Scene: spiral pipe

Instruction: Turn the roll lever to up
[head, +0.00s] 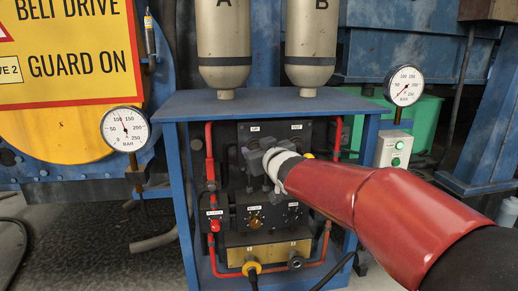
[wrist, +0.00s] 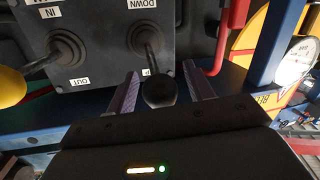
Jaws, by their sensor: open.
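A black lever (wrist: 151,45) rises from a round boot on the dark valve panel, with a DOWN label on one side and an UP label (wrist: 146,72) on the other. I take it to be the roll lever, though no roll label is readable. Its round black knob (wrist: 159,93) is between my fingers. My gripper (wrist: 160,78) is open around the knob, with a finger on each side and visible gaps. In the head view my gripper (head: 256,163) is in front of the panel (head: 268,132) and hides most of this lever.
A second lever with a yellow knob (wrist: 10,86) and IN and OUT labels stands beside it. Red pipes (head: 210,170) run down both sides inside the blue frame (head: 176,200). Lower black valve blocks (head: 290,215) and a brass block (head: 270,250) sit below.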

